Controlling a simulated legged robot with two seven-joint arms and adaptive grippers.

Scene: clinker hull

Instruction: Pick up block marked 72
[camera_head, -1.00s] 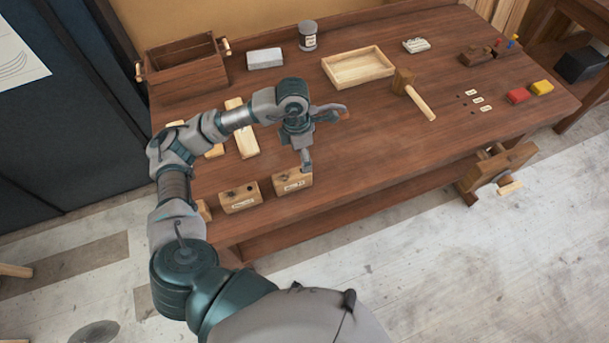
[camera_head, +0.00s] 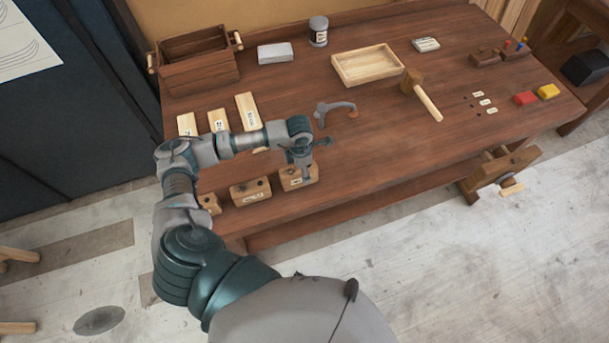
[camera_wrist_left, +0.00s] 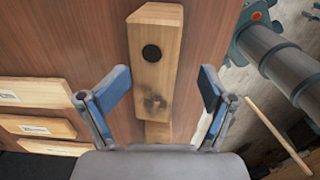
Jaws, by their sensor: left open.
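Wooden blocks with dark holes and pale labels stand in a row along the bench's front edge: a right one (camera_head: 291,182), a middle one (camera_head: 252,192) and a partly hidden left one (camera_head: 209,203). Their markings are too small to read, so I cannot tell which bears 72. My left gripper (camera_head: 301,168) is at the right block, partly covering it. In the left wrist view, my open left gripper (camera_wrist_left: 164,82) has its fingers apart on both sides of a block (camera_wrist_left: 153,65) with a black hole and a dark patch. My right gripper is not in view.
Labelled pale planks (camera_head: 247,111) lie behind the row. A grey tool (camera_head: 336,110) lies beyond my gripper. A mallet (camera_head: 421,93), a tray (camera_head: 366,66) and a wooden box (camera_head: 197,62) stand farther back.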

